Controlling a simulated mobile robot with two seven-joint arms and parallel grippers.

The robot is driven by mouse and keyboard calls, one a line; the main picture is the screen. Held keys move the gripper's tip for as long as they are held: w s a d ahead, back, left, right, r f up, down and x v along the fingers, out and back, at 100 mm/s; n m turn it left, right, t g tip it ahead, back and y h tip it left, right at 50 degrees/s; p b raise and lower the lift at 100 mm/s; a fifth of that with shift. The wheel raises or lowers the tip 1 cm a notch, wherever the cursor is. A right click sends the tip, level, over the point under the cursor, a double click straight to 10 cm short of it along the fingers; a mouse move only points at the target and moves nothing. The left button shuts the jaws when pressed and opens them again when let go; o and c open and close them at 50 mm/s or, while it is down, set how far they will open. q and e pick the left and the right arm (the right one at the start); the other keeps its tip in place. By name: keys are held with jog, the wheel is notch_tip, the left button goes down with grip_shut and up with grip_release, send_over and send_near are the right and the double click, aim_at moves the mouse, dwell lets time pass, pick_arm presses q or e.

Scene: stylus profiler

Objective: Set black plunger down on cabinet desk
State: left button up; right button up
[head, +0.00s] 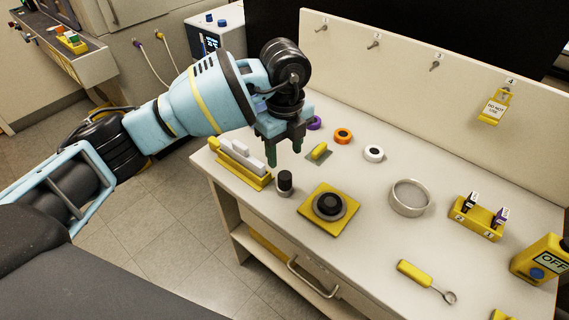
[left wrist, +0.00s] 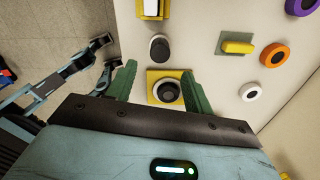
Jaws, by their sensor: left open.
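The black plunger (head: 285,181), a small dark cylinder with a paler grey base, stands upright on the cabinet desk (head: 370,232), near its front left edge. It also shows in the left wrist view (left wrist: 159,48), just beyond the fingertips. My left gripper (head: 284,150) hangs above the plunger, fingers pointing down. Its green fingers (left wrist: 158,72) are apart with nothing between them, and the plunger looks clear of them. My right gripper is not in view.
Near the plunger are a yellow plate (head: 312,211) with a black round knob, a yellow rack (head: 243,177) with pale bars, and a small yellow-handled block (head: 320,152). A metal ring (head: 409,198) and a yellow-handled loop tool (head: 415,273) lie further right. A pegboard wall stands behind.

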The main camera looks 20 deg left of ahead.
pick_arm(q)
notch_tip(320, 180, up, 4)
jog(key=shift+f, duration=0.25)
